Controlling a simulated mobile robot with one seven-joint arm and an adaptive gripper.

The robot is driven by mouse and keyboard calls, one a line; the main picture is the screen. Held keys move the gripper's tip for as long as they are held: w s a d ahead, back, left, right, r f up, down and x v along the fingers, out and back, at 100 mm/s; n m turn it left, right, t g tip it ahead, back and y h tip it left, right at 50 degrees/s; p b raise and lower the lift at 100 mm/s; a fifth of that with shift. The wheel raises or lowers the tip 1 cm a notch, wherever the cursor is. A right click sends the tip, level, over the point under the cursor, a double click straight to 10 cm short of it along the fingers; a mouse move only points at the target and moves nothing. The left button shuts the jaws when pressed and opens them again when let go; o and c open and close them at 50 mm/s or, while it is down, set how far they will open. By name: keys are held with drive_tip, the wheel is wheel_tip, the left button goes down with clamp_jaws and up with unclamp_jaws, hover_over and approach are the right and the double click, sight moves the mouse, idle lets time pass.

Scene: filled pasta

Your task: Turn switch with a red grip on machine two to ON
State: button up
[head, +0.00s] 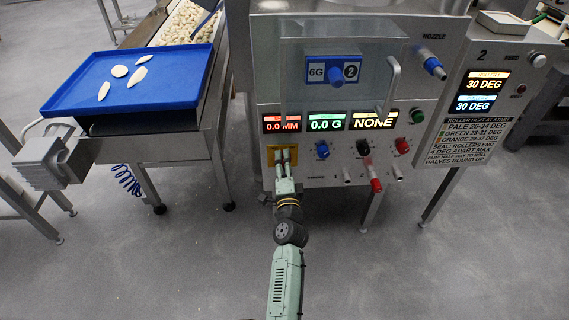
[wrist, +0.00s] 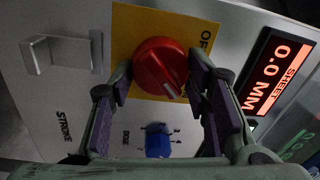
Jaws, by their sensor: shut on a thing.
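The red switch grip (wrist: 160,66) is a round knob on a yellow plate (wrist: 127,37) on the machine's steel front. A pale mark on the knob points to the lower right in the wrist view. A partly hidden label beginning "OF" shows at the plate's upper right. The yellow plate also shows in the head view (head: 271,155), at the left end of the control row. My gripper (head: 284,168) reaches up to it, with its purple-padded fingers on either side of the red knob, shut on it. The right finger covers part of the plate and label.
A blue knob (wrist: 158,143) sits beside the yellow plate. A steel bracket (wrist: 62,54) sticks out on the other side. Displays read 0.0 MM (head: 282,124), 0.0 G (head: 326,122) and NONE (head: 374,121). A blue tray (head: 165,85) with dough pieces stands left.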

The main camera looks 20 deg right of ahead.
drive_tip(key=o, duration=1.2)
drive_tip(key=shift+c, duration=0.2)
drive_tip(key=v, duration=0.7)
drive_tip(key=shift+s, duration=0.25)
drive_tip(key=shift+a, duration=0.1)
